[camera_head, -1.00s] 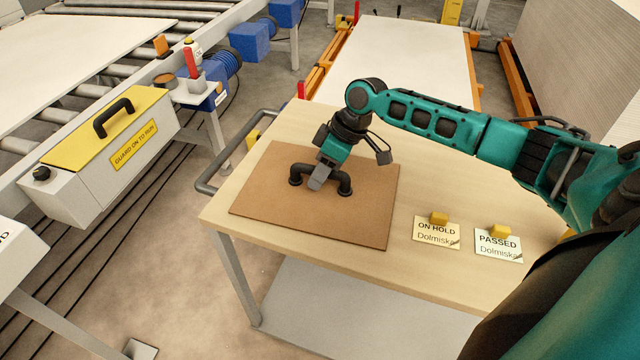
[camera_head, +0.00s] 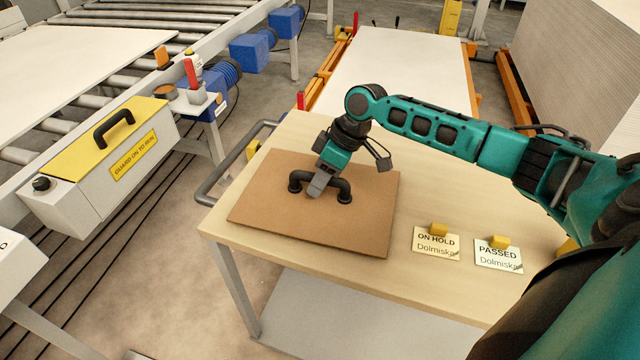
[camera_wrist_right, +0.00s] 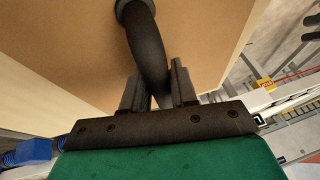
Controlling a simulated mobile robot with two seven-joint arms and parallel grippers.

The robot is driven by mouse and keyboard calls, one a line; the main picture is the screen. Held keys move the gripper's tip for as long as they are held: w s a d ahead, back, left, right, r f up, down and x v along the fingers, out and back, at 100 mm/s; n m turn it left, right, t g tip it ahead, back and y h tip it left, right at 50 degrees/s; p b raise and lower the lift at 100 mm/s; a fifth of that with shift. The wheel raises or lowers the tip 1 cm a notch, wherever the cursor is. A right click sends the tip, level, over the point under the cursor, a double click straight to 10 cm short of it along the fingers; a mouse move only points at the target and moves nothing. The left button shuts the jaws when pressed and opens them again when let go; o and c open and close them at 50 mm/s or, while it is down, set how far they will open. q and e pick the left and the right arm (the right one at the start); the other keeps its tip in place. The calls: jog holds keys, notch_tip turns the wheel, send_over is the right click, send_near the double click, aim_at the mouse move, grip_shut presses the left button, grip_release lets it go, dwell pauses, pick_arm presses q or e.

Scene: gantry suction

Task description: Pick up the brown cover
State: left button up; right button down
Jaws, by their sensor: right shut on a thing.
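The brown cover (camera_head: 255,205) is a flat rectangular board with a black arched handle (camera_head: 298,180) at its middle. It is level over the left part of the wooden table; I cannot tell whether a small gap lies under it. My right gripper (camera_head: 318,187) comes down from above and is shut on the handle. In the right wrist view the handle (camera_wrist_right: 146,45) passes between the two fingers of the right gripper (camera_wrist_right: 158,88), with the cover (camera_wrist_right: 75,45) behind it. My left gripper is not in view.
The table (camera_head: 440,200) has free room right of the cover. Its front right holds an "ON HOLD" card (camera_head: 436,247) and a "PASSED" card (camera_head: 497,256). A grey rail (camera_head: 225,170) runs along the table's left end. A yellow-topped guard box (camera_head: 100,150) stands further left.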

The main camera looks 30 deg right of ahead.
notch_tip(320, 180, up, 19)
jog(key=p, duration=0.2)
dwell(0.5)
